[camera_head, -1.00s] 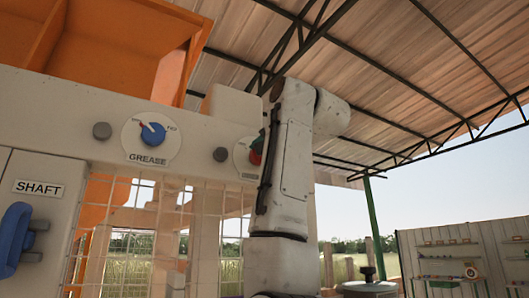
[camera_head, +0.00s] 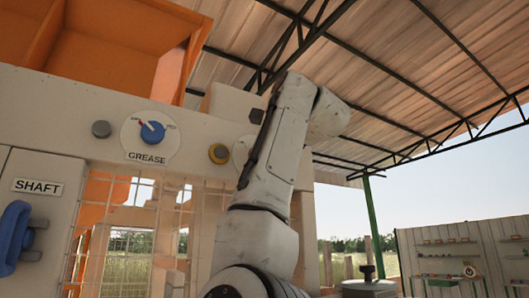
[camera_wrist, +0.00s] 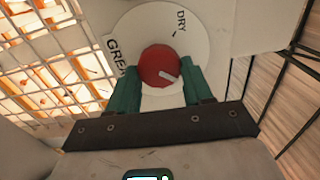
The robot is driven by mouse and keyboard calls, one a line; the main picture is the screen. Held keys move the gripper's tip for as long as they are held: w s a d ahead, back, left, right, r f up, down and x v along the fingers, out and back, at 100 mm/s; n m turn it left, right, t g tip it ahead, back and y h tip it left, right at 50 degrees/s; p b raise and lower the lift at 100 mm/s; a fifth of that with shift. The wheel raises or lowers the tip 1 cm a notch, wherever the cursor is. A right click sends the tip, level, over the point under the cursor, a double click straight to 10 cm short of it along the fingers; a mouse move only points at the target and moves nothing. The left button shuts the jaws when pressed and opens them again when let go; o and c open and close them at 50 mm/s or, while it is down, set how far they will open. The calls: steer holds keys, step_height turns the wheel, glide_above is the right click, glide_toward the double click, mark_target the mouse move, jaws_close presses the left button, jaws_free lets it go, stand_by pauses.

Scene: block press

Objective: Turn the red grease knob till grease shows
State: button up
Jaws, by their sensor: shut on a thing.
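The red knob (camera_wrist: 157,62) sits in the middle of a white round dial (camera_wrist: 205,45) in the wrist view. A white line on the knob points toward the lower right of the picture. The dial shows "DRY" at the upper right and part of "GREASE" at the left. My gripper (camera_wrist: 161,72) is shut on the knob, with a green finger on either side. In the head view my arm hides the knob and gripper; only a slip of the dial shows. A GREASE gauge (camera_head: 153,132) there has a blue hub and a red needle pointing up-left.
A dark grey one (camera_head: 101,129) sits left of the gauge. A SHAFT panel (camera_head: 38,187) with a blue handle (camera_head: 14,238) is at the far left. Wire mesh lies below the beam.

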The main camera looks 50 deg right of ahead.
steer(key=shift+f+m, duration=0.1)
steer(key=shift+m, duration=0.2)
steer(key=o, duration=1)
steer(key=shift+s, duration=0.1)
steer(key=b+v, duration=0.4)
steer(key=v, duration=0.6)
steer(key=shift+s+a, duration=0.1)
steer(key=shift+s, duration=0.2)
